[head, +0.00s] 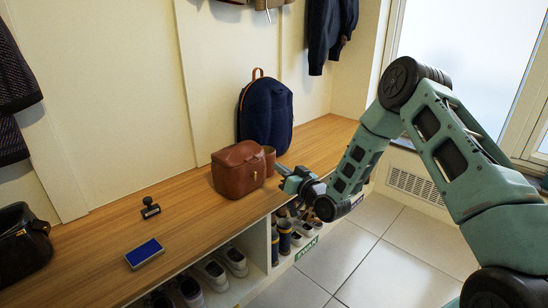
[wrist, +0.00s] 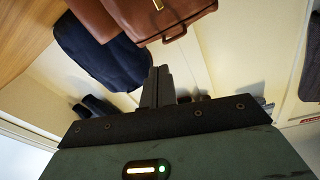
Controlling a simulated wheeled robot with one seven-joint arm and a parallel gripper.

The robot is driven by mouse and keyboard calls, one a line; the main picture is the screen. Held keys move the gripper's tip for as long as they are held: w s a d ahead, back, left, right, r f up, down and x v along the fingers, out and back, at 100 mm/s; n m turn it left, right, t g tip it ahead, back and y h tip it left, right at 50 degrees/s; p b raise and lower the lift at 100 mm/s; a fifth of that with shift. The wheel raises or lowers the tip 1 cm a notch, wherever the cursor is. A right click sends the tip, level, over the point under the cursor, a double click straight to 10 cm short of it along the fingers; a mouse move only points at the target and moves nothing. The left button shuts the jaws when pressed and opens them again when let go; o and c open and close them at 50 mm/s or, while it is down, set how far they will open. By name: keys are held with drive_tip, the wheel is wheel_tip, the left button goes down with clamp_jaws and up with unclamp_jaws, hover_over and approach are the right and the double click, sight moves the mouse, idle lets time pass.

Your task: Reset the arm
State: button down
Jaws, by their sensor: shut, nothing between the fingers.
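My arm (head: 430,130) reaches in from the right in the head view, bent high at the elbow and then down toward the bench. My gripper (head: 284,174) is at the bench's front edge, just right of the brown leather bag (head: 238,170). In the wrist view my gripper's fingers (wrist: 157,88) are together with nothing between them. The brown bag (wrist: 150,18) and the dark blue backpack (wrist: 95,50) show beyond the fingers there. I cannot tell whether the gripper touches the bag.
The wooden bench (head: 190,215) carries a stamp (head: 150,207), a blue-topped pad (head: 144,253), a black bag (head: 22,243) and the backpack (head: 266,112). Shoes (head: 232,258) fill cubbies below. Coats hang above. The tiled floor (head: 385,265) at right is clear.

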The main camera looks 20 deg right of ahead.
drive_tip(key=shift+s+d+f, duration=0.2)
drive_tip(key=shift+s+f, duration=0.2)
drive_tip(key=shift+s, duration=0.2)
drive_tip(key=shift+s+d+f, duration=0.15)
drive_tip(key=shift+s+f, duration=0.25)
drive_tip(key=shift+s, duration=0.2)
drive_tip(key=s+a+r+n+g, duration=0.25)
drive_tip(key=s+a+g, duration=0.25)
drive_tip(key=a, duration=0.4)
drive_tip(key=s+a+r+n+g, duration=0.25)
drive_tip(key=s+a+g, duration=0.25)
drive_tip(key=a, duration=0.4)
drive_tip(key=s+r+n+g+h, duration=0.15)
drive_tip(key=s+r+g, duration=0.25)
drive_tip(key=s, duration=1.2)
drive_tip(key=s+r+n+g+h, duration=0.1)
drive_tip(key=s+r+g+h, duration=0.25)
drive_tip(key=s, duration=1.25)
wheel_tip(320, 180, up, 31)
drive_tip(key=p, duration=3.2)
drive_tip(key=shift+d+r+g, duration=0.2)
drive_tip(key=shift+d+g, duration=0.15)
